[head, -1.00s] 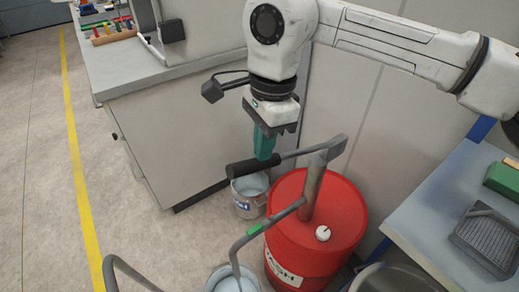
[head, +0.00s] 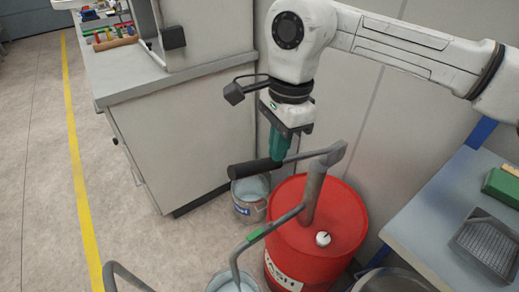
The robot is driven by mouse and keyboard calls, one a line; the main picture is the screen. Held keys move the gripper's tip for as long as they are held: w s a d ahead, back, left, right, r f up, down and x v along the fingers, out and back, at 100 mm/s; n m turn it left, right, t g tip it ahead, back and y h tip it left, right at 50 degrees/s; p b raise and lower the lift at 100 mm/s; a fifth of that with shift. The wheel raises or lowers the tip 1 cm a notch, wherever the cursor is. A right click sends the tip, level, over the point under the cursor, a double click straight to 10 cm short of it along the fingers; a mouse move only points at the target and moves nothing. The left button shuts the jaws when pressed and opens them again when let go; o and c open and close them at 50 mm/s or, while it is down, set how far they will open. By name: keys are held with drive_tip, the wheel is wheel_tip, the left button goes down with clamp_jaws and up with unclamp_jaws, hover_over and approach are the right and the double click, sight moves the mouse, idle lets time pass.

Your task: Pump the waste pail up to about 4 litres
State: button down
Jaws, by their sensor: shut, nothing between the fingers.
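A red drum (head: 340,215) carries a grey hand pump (head: 313,190). The pump's lever runs left to a black grip (head: 255,169), roughly level. The pump's spout (head: 270,228), with a green band, curves down into a pail (head: 222,282) at the bottom edge. Liquid shows in that pail, but its level cannot be read and it is cut off by the frame. My gripper (head: 276,158) points down with green fingers shut, at the lever near the right end of the black grip. Whether the fingertips touch the lever is unclear.
A second pail (head: 250,198) with pale liquid stands on the floor behind the grip. A grey cabinet (head: 190,130) is at left, with coloured items on top. A blue-grey bench (head: 425,215) with a green block (head: 505,186) and tray is at right.

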drive_tip(key=shift+r, duration=0.1)
wheel_tip(320, 180, up, 10)
drive_tip(key=d, duration=0.1)
drive_tip(key=shift+w+r, duration=0.25)
idle(1.2)
